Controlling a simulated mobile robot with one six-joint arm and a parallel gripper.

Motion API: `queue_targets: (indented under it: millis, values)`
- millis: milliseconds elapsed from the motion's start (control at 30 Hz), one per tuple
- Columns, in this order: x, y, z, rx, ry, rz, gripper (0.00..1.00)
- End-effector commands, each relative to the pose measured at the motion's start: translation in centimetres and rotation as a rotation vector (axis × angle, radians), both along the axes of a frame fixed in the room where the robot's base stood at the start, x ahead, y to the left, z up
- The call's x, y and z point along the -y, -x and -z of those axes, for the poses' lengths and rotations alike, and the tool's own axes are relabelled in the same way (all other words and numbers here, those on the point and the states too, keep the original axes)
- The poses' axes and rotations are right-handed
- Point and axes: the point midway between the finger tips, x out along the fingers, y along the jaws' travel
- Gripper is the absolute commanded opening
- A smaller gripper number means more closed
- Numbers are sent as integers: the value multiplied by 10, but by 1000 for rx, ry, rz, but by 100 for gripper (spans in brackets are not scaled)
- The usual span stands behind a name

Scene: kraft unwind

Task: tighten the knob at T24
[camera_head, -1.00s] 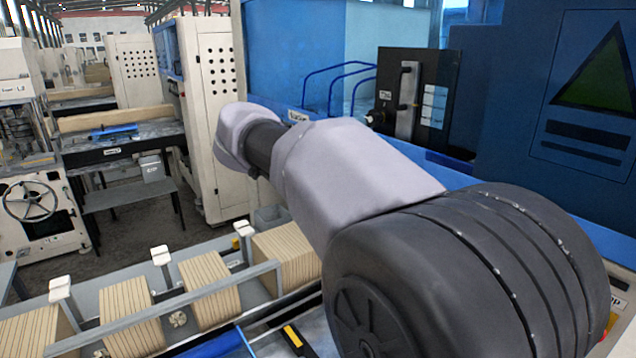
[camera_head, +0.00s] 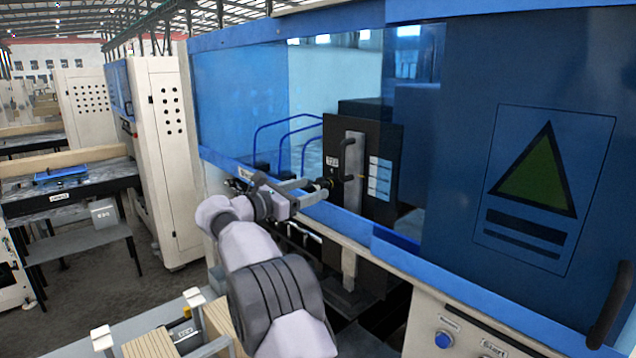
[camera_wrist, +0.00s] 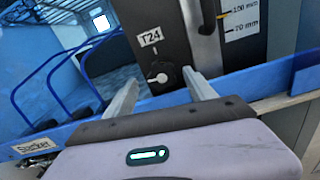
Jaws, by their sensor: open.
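The T24 knob (camera_wrist: 160,74) is a small round black knob with a white pointer mark, on a dark panel just below the white T24 label (camera_wrist: 150,38). In the head view the knob (camera_head: 326,182) is small and close to my fingers. My gripper (camera_wrist: 160,80) is open and empty, with one finger on each side of the knob in the wrist picture. It also shows in the head view (camera_head: 314,190), reaching over the blue rail toward the panel. I cannot tell whether the fingertips are level with the knob or short of it.
A blue rail (camera_wrist: 242,88) runs below the panel. A vertical metal bar with a black handle (camera_head: 348,160) stands right of the knob. Blue curved tubes (camera_wrist: 52,75) are to the left. A blue cabinet door (camera_head: 545,190) is at the right.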

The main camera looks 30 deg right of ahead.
Motion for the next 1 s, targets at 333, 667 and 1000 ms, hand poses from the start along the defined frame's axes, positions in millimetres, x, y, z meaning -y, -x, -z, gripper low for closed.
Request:
queue_targets:
  millis: [333, 667, 1000]
  values:
    - [36, -5, 0, 0, -1, 0, 64]
    - [36, -5, 0, 0, -1, 0, 41]
    - [36, -5, 1, 7, -3, 1, 3]
